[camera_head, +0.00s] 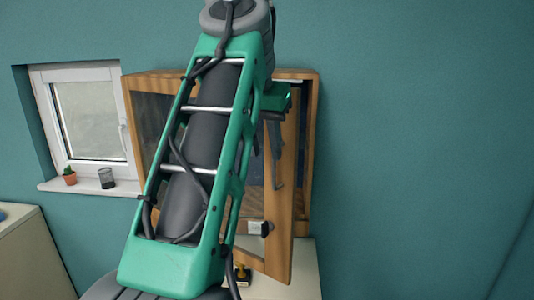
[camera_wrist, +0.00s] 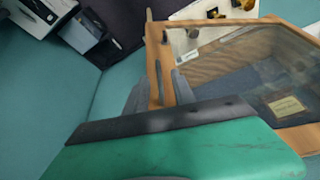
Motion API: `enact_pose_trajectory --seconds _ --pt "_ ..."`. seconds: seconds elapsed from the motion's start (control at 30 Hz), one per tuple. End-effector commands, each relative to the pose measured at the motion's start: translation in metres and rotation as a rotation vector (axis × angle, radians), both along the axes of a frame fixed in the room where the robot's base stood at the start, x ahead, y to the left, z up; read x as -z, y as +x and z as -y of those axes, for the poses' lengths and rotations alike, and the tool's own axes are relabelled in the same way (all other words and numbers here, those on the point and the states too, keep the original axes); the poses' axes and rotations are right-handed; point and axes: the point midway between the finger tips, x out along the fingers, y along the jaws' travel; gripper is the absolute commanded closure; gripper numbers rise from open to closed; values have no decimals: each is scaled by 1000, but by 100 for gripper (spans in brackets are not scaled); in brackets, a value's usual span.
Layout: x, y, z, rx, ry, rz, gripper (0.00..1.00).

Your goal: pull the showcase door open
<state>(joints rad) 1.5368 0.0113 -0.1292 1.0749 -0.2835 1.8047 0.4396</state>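The wooden showcase (camera_head: 311,130) hangs on the teal wall, largely hidden behind my arm. Its wood-framed glass door (camera_head: 280,245) stands out from the cabinet at an angle, partly open. In the wrist view the door's glass (camera_wrist: 245,62) fills the right side. My gripper (camera_wrist: 160,76) has its two grey fingers apart, one on each side of a thin dark bar in front of the wooden door frame (camera_wrist: 153,40). I cannot tell whether the fingers touch the bar. In the head view my gripper (camera_head: 275,150) is at the door's upper right part.
A window (camera_head: 90,112) with a potted cactus (camera_head: 69,175) and a dark cup (camera_head: 106,178) on its sill is at the left. A pale surface (camera_head: 300,278) with a small yellow-and-black object (camera_head: 243,274) is below the showcase. The wall at the right is bare.

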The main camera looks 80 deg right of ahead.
Motion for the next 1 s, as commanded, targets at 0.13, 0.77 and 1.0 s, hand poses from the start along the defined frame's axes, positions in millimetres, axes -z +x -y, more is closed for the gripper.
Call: enact_pose_trajectory --seconds 0.13,0.77,1.0 --pt "9 -3 6 12 4 -1 69" --pt "69 -6 30 10 1 1 69" --pt "69 -6 30 10 2 1 87"
